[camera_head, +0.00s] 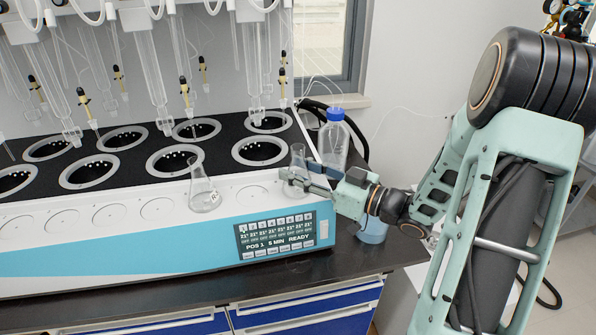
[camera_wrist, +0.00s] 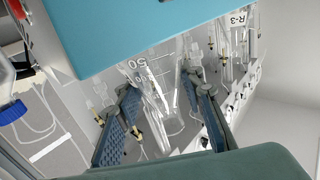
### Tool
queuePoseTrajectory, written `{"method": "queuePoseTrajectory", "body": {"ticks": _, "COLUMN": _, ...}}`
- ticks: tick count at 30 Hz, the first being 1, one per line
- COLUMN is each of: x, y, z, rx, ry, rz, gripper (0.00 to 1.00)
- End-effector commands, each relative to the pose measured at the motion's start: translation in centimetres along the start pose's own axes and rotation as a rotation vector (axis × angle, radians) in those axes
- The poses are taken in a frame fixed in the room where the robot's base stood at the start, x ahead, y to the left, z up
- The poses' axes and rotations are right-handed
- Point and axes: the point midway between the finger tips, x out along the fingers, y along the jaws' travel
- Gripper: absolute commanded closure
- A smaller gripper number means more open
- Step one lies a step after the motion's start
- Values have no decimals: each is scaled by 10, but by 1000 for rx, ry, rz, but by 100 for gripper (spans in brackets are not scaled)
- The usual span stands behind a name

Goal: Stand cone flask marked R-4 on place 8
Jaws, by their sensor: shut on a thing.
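A clear cone flask (camera_head: 298,156) is held between the fingers of my gripper (camera_head: 300,180) at the right end of the distiller's white front ledge. It looks upright, and I cannot tell whether its base touches the ledge. In the wrist view my gripper (camera_wrist: 163,118) has a blue-padded finger on each side of this flask (camera_wrist: 150,88), which shows a "50" mark. Its R label is not visible. Place numbers are not readable, and my gripper partly hides the right end.
The distiller has a black top with several ringed wells (camera_head: 260,150) and glass tubes hanging above. A blue-capped bottle (camera_head: 334,140) stands just behind my gripper. The control panel (camera_head: 275,236) is below the ledge. Empty round places (camera_head: 110,214) lie along the ledge's left part.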

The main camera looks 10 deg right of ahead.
Motion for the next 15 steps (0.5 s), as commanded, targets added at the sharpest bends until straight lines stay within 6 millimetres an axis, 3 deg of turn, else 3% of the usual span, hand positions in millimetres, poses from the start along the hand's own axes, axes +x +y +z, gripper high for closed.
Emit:
{"method": "queuePoseTrajectory", "body": {"ticks": 7, "x": 0, "y": 0, "z": 4, "rx": 1, "ry": 0, "rz": 0, "gripper": 93}}
{"method": "queuePoseTrajectory", "body": {"ticks": 8, "x": 0, "y": 0, "z": 2, "rx": 0, "ry": 0, "rz": 0, "gripper": 61}}
{"method": "queuePoseTrajectory", "body": {"ticks": 12, "x": 0, "y": 0, "z": 2, "rx": 1, "ry": 0, "rz": 0, "gripper": 47}}
{"method": "queuePoseTrajectory", "body": {"ticks": 15, "x": 0, "y": 0, "z": 2, "rx": 0, "ry": 0, "rz": 0, "gripper": 47}}
